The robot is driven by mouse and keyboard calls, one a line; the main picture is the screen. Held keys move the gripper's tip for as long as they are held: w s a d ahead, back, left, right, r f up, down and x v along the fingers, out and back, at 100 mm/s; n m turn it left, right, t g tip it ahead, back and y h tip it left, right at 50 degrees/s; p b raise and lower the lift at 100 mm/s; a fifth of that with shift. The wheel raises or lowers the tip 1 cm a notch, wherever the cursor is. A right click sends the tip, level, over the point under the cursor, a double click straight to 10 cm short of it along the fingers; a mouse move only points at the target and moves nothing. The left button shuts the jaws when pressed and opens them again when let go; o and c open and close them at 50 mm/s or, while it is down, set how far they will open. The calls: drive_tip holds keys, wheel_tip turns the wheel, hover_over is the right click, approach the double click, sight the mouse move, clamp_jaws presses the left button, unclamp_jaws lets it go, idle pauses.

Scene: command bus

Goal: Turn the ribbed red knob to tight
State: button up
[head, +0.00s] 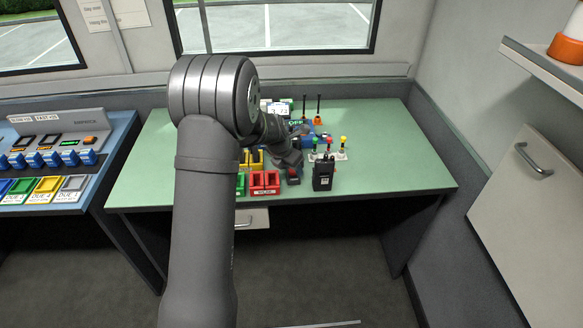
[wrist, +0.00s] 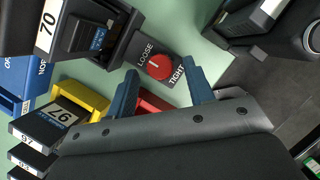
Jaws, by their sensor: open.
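The ribbed red knob (wrist: 159,66) shows in the wrist view on a dark panel labelled LOOSE and TIGHT. In the head view my gripper (head: 292,172) is over the green table, and the knob is not clearly seen there.
The green table (head: 150,170) is free on its left and right. Red bins (head: 265,182), a black radio (head: 323,173) and coloured levers (head: 328,150) stand close around my gripper.

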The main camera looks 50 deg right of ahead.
drive_tip(key=shift+d+f, duration=0.15)
drive_tip(key=shift+f, duration=0.15)
drive_tip(key=c, duration=1)
drive_tip(key=m, duration=0.1)
drive_tip(key=m+g, duration=0.1)
drive_tip(key=m, duration=0.1)
drive_tip(key=m+g, duration=0.1)
drive_tip(key=m, duration=0.1)
drive_tip(key=shift+w+y, duration=0.3)
drive_tip(key=m, duration=0.3)
drive_tip(key=m+g+y, duration=0.1)
drive_tip(key=m, duration=0.1)
drive_tip(key=shift+w+d+m+g, duration=0.1)
drive_tip(key=shift+d+m+g, duration=0.05)
drive_tip(key=shift+m+g, duration=0.2)
